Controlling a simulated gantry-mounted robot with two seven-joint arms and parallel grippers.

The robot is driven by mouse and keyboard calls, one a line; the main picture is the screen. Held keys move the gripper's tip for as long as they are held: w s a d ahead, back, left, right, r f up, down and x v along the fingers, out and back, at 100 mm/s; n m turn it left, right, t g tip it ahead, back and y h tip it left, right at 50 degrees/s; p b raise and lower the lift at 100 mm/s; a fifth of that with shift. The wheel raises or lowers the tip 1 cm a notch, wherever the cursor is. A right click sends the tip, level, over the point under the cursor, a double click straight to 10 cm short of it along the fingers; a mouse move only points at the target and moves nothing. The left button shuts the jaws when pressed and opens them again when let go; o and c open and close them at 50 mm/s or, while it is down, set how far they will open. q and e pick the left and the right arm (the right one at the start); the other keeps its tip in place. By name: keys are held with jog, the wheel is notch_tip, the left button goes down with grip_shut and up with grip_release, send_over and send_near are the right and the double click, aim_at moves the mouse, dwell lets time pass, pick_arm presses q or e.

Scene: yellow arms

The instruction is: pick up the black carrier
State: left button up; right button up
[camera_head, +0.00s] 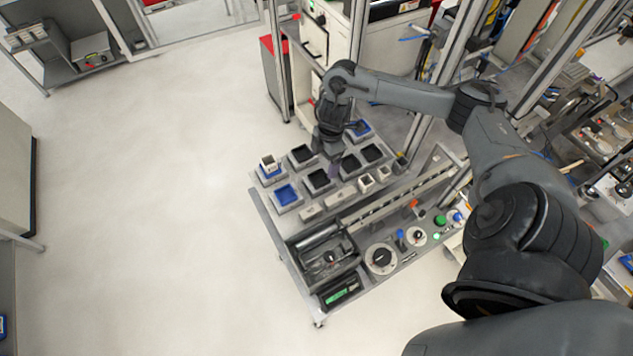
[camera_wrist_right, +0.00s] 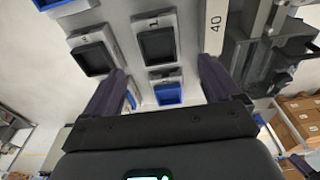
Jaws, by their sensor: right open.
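Several black carriers sit in pale grey square holders on the workbench. In the head view one black carrier (camera_head: 301,155) is left of my right gripper (camera_head: 334,172), another black carrier (camera_head: 319,180) is just below and left of it, and more black carriers (camera_head: 372,153) are to its right. My right gripper is open and points down over the holders, with nothing visible between its fingers. In the right wrist view one black carrier (camera_wrist_right: 157,44) appears beyond and between the fingertips (camera_wrist_right: 163,66), and another (camera_wrist_right: 94,57) is near the left finger. My left gripper is not in view.
Blue trays (camera_head: 286,194) sit among the holders. A dark toolbox (camera_head: 326,257) and round fixtures (camera_head: 381,258) stand at the bench front. An upright frame post (camera_head: 354,45) and cabinets are behind. The floor (camera_head: 150,220) at left is clear.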

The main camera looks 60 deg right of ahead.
aim_at(318, 180)
jog(key=shift+w+a+f+p, duration=0.15)
jog(key=shift+a+f+p, duration=0.05)
jog(key=shift+f, duration=1.1)
jog(key=shift+w+a+f+p, duration=0.15)
jog(key=shift+w+f+p, duration=0.05)
jog(key=shift+f, duration=1.15)
jog(key=shift+w+a+f+p, duration=0.15)
jog(key=shift+a+f+p, duration=0.05)
jog(key=shift+f, duration=1.1)
jog(key=c, duration=0.9)
jog(key=shift+r, duration=0.1)
jog(key=shift+c, duration=1.1)
jog(key=shift+r, duration=0.1)
